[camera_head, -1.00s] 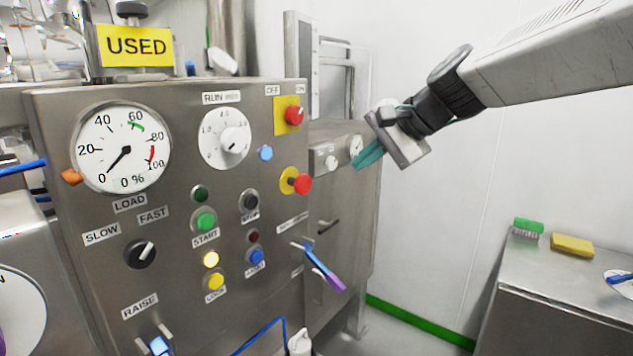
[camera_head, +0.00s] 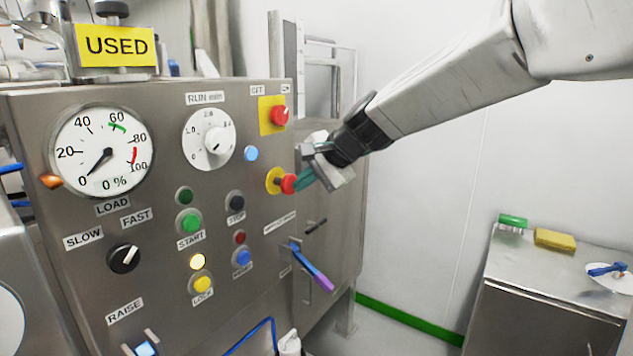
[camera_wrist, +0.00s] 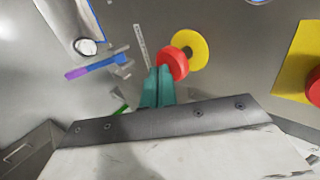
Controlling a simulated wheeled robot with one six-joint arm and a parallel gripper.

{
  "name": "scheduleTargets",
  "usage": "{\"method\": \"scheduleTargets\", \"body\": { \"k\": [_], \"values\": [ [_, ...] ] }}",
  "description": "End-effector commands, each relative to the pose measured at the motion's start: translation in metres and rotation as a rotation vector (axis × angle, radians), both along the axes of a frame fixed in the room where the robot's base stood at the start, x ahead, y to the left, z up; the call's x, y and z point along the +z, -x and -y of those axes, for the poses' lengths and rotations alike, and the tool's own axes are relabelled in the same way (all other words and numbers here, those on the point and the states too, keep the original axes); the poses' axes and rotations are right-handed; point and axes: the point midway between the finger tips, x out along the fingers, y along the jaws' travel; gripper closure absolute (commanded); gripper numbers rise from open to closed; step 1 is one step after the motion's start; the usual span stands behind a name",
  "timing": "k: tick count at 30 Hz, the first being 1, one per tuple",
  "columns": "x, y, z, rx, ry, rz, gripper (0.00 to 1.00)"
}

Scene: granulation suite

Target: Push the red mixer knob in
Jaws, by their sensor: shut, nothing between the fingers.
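A red mushroom knob (camera_head: 288,184) stands out on a stem from a round yellow plate (camera_head: 273,180) on the steel mixer panel (camera_head: 225,250). In the wrist view the knob (camera_wrist: 173,64) is just right of the fingertips, with the yellow disc behind it. My gripper (camera_head: 304,179) is shut and empty, with its teal fingers at the right side of the knob. The fingertips (camera_wrist: 159,72) look very near the knob; I cannot tell if they touch. A second red knob (camera_head: 280,115) sits above on a yellow square plate.
A blue-purple handle (camera_head: 312,268) sticks out below the knob. A blue button (camera_head: 251,153) and the white dial (camera_head: 209,139) lie to its left. A steel cabinet (camera_head: 560,285) with a green brush (camera_head: 513,222) and yellow sponge (camera_head: 554,240) stands right.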

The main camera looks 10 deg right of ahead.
Motion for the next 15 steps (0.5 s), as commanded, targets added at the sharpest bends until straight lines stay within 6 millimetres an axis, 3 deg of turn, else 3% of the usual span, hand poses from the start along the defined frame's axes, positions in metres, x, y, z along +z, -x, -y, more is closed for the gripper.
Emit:
{"method": "scheduleTargets", "body": {
  "k": [15],
  "values": [
    [-0.0009, -0.0105, -0.01, 0.002, 0.002, -0.001, 1.0]
  ]
}}
